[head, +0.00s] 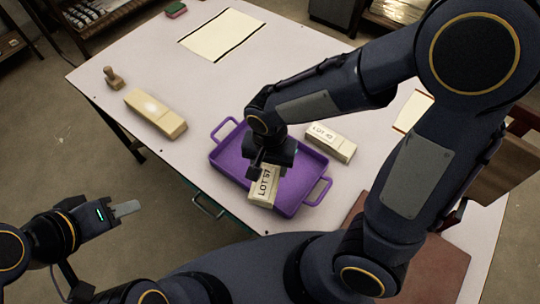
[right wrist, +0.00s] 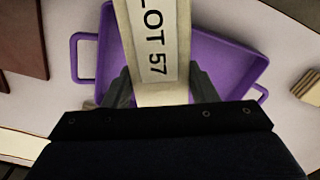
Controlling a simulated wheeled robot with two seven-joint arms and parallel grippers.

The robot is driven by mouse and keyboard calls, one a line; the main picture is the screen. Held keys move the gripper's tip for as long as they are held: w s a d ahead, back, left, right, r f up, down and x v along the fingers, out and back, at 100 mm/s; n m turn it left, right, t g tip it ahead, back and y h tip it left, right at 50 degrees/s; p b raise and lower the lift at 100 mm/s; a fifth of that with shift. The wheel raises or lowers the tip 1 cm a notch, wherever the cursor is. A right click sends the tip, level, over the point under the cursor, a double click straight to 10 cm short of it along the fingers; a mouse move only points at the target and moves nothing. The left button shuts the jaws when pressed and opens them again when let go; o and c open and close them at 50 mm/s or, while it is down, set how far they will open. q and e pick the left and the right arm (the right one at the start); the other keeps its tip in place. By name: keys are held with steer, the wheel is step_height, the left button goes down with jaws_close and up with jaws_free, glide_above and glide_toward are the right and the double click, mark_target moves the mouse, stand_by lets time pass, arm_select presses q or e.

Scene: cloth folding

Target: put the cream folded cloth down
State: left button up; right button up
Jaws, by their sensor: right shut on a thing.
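The cream folded cloth (head: 263,188) carries a "LOT 57" label and is held by my right gripper (head: 268,166) over the purple tray (head: 228,168). In the right wrist view the cloth (right wrist: 160,92) lies between the two fingers, with the purple tray (right wrist: 225,68) behind it. The cloth's near end reaches over the tray's near side; I cannot tell whether it touches the tray floor. The gripper hides its far end. My left gripper (head: 124,208) is off the table at the lower left, away from the cloth; its finger gap does not show clearly.
Another cream folded cloth (head: 330,142) with a lot label lies right of the tray. A tan block (head: 155,114) and a wooden stamp (head: 113,78) are at left. A pale sheet (head: 222,34) lies at the back. The white table (head: 185,75) is clear between them.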

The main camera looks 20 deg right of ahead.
steer(key=w, duration=0.1)
steer(key=w+d+f, duration=0.1)
steer(key=w, duration=0.1)
steer(key=w+f, duration=0.1)
steer(key=shift+w+d, duration=0.15)
steer(key=shift+w, duration=0.1)
steer(key=w+f, duration=0.2)
steer(key=w+d+f, duration=0.1)
steer(key=w+f, duration=0.1)
steer(key=f, duration=0.1)
steer(key=shift+w+f+p, duration=0.15)
steer(key=shift+f+p, duration=0.05)
steer(key=shift+p, duration=0.1)
steer(key=shift+w+d+f, duration=0.1)
steer(key=shift+w+f, duration=0.1)
steer(key=shift+f, duration=1.6)
steer(key=shift+f, duration=0.2)
steer(key=o, duration=1)
steer(key=shift+r, duration=0.15)
